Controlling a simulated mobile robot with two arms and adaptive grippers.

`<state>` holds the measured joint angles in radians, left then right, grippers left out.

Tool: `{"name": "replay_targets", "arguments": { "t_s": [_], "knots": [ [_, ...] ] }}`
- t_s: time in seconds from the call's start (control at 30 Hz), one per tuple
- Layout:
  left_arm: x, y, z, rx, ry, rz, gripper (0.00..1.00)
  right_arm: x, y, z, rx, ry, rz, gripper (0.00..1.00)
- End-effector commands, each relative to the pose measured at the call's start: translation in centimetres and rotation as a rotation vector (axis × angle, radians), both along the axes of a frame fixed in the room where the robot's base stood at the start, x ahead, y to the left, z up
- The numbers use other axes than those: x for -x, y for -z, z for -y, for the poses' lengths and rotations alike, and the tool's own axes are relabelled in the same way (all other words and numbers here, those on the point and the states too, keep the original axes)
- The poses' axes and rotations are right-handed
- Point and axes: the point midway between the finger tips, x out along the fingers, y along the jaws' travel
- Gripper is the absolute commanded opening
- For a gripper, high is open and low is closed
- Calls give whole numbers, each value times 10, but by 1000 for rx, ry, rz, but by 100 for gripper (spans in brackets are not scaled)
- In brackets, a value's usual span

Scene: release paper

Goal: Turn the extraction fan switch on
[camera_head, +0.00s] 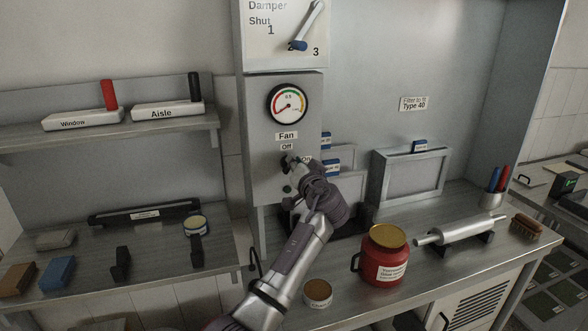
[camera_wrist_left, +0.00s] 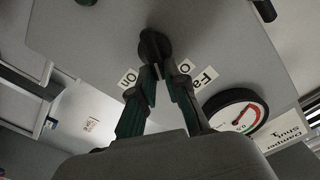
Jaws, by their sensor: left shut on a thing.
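The fan switch is a dark rotary knob (camera_head: 286,161) on the grey control panel (camera_head: 262,110), below the "Fan" and "Off" labels, with an "On" label to its right. My left gripper (camera_head: 293,166) reaches up from below and covers part of the knob. In the left wrist view the two fingers (camera_wrist_left: 159,72) close together on the round dark knob (camera_wrist_left: 154,44), with the labels on either side. Which way the knob points is hard to tell. My right gripper is not in view.
A round gauge (camera_head: 289,104) sits above the switch, and a damper lever (camera_head: 308,27) above that. A red jar (camera_head: 384,256), a small tin (camera_head: 317,293) and a roller (camera_head: 462,231) stand on the bench. Shelves (camera_head: 110,135) are at left.

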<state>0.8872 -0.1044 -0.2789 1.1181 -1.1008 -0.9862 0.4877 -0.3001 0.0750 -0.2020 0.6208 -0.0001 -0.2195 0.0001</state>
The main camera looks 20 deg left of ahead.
Motion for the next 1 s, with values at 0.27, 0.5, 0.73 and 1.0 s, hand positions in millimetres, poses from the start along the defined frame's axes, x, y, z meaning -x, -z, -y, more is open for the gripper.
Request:
{"name": "replay_targets", "arguments": {
  "t_s": [0.27,0.5,0.73,1.0],
  "knots": [
    [-3,3,3,-222,0,-147,0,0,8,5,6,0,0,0],
    [-4,5,5,-410,-1,-274,0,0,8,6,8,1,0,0],
    [-5,8,6,-582,-1,-390,0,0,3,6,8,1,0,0],
    [-5,11,7,-739,-2,-496,0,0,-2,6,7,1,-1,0]
  ]
}}
